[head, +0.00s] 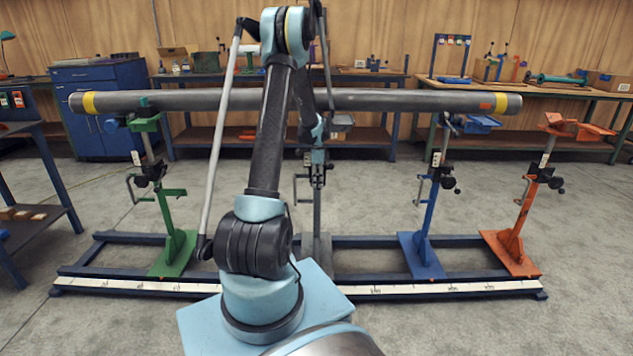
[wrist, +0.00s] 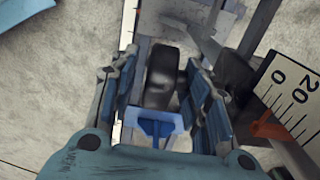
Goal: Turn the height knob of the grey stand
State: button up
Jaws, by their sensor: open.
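The grey stand (head: 317,212) is in the middle of the frame rails in the head view, partly hidden behind my arm. My gripper (head: 318,172) points down at its upper part. In the wrist view a black knob (wrist: 161,76) lies between the two blue-padded fingers of my gripper (wrist: 160,98). The fingers are open, one on each side of it, with a gap visible on at least the left side. Whether the right finger touches it I cannot tell. In the head view the knob cannot be made out clearly against my gripper.
A long grey pipe (head: 390,100) with yellow bands spans above the stands. A green stand (head: 172,225) is at left, a blue stand (head: 428,215) and an orange stand (head: 517,215) at right. A scale plate (wrist: 292,100) with an orange pointer is right of my fingers.

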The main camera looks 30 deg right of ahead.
jog(key=shift+c, duration=0.5)
grip_shut()
jog(key=shift+w+a+h, duration=0.1)
jog(key=shift+h, duration=0.2)
jog(key=shift+w+a+g+h, duration=0.15)
jog(key=shift+a+g+h, duration=0.05)
jog(key=shift+g+h, duration=0.7)
jog(key=h, duration=0.1)
jog(key=g+h, duration=0.2)
jog(key=h, duration=0.1)
jog(key=shift+w+a+f, duration=0.2)
jog(key=shift+a+f, duration=0.05)
jog(key=g+h, duration=0.1)
jog(key=h, duration=0.1)
jog(key=g+h, duration=0.1)
jog(key=shift+w+a+f+h, duration=0.1)
jog(key=shift+a+f+h, duration=0.05)
jog(key=shift+f+h, duration=0.2)
jog(key=shift+f+g+h, duration=0.1)
jog(key=shift+g+h, duration=1)
jog(key=shift+h, duration=0.55)
